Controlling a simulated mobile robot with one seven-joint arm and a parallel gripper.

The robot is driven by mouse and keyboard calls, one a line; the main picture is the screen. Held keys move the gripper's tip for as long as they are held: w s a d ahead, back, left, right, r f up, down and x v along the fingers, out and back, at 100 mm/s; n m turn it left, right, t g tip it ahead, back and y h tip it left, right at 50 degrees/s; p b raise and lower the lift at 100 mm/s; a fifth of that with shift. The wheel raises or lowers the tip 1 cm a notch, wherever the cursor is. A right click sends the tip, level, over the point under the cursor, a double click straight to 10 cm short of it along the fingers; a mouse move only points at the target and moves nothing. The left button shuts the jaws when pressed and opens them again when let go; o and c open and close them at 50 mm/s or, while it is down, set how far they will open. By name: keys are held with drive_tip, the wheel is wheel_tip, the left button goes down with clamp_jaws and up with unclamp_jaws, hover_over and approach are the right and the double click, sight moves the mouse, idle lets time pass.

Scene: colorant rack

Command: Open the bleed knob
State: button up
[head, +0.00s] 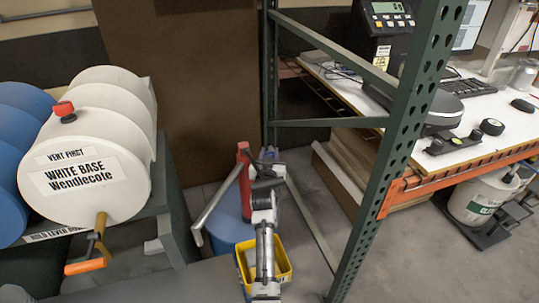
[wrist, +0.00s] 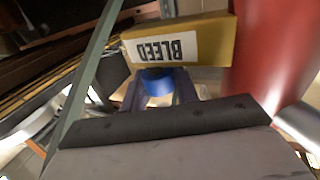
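The bleed knob (wrist: 158,88) is a small blue knob under a yellow block (wrist: 222,38) labelled BLEED, whose letters appear upside down in the wrist view. My gripper (wrist: 160,92) has its two grey-purple fingers apart, one on each side of the knob. I cannot tell whether they touch it. In the head view my gripper (head: 268,153) is beside a red upright body (head: 243,153), above a blue drum (head: 225,212). The knob and its block cannot be made out there; my arm covers part of that area.
A long grey handle (head: 218,203) slants from the red body. A green rack post (head: 392,160) and diagonal brace stand to the right. A white drum (head: 105,140) with a red cap lies at left. A yellow bin (head: 284,272) sits below my arm.

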drive_tip(key=shift+c, duration=1.2)
